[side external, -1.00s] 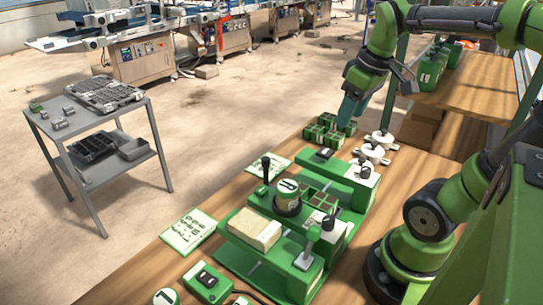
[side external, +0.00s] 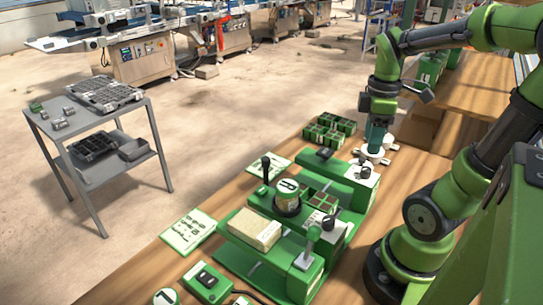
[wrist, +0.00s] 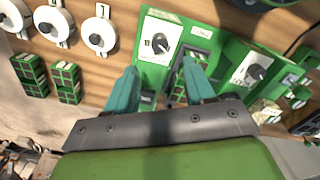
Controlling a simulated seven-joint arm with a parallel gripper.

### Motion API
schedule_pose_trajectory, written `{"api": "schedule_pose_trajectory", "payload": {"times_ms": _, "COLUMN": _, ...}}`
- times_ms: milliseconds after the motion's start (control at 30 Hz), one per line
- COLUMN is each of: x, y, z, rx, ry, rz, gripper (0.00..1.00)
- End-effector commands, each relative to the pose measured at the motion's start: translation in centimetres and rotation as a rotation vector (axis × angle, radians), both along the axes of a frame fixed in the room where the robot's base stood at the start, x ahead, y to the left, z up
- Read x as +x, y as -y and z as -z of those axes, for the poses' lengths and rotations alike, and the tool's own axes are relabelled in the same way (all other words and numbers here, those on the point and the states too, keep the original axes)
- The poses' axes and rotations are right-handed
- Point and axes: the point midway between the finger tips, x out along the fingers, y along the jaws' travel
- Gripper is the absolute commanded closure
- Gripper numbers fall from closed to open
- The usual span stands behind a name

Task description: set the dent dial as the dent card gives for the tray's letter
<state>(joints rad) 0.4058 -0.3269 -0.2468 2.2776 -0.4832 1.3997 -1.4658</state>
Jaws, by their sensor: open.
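My gripper (side external: 375,152) hangs with its fingers down at the far end of the green seeder (side external: 350,192), near the white knobs there. In the wrist view my gripper (wrist: 159,66) is open and empty, its teal fingers apart. A dark knob on a white plate (wrist: 160,43) shows between and beyond them, apart from both as far as I can tell. A second dark knob on a white plate (wrist: 253,70) lies to the right. A tray with cells (side external: 322,192) sits in the seeder.
White round discs with knobs (wrist: 50,23) (wrist: 98,33) lie on the wooden table at upper left in the wrist view. Green cell trays (side external: 330,130) stand beyond the seeder. A grey cart (side external: 108,100) stands apart.

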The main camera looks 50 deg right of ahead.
Motion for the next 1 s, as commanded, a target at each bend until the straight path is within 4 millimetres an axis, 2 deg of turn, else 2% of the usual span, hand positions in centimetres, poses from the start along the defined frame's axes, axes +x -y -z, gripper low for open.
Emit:
{"api": "schedule_pose_trajectory", "payload": {"times_ms": 33, "x": -0.1, "y": 0.0, "z": 1.2, "rx": 0.003, "ry": -0.007, "rz": 0.000, "gripper": 0.46}}
{"api": "schedule_pose_trajectory", "payload": {"times_ms": 200, "x": -0.1, "y": 0.0, "z": 4.7, "rx": 0.004, "ry": -0.006, "rz": 0.001, "gripper": 0.46}}
{"api": "schedule_pose_trajectory", "payload": {"times_ms": 400, "x": 0.0, "y": 0.0, "z": 7.3, "rx": 0.002, "ry": -0.003, "rz": 0.000, "gripper": 0.46}}
{"api": "schedule_pose_trajectory", "payload": {"times_ms": 600, "x": 0.0, "y": 0.0, "z": 8.2, "rx": 0.000, "ry": 0.000, "rz": 0.002, "gripper": 0.46}}
{"api": "schedule_pose_trajectory", "payload": {"times_ms": 833, "x": 0.0, "y": 0.0, "z": 8.3, "rx": 0.000, "ry": 0.001, "rz": 0.001, "gripper": 0.46}}
{"api": "schedule_pose_trajectory", "payload": {"times_ms": 1000, "x": 0.0, "y": 0.0, "z": 8.3, "rx": 0.000, "ry": 0.000, "rz": 0.001, "gripper": 0.72}}
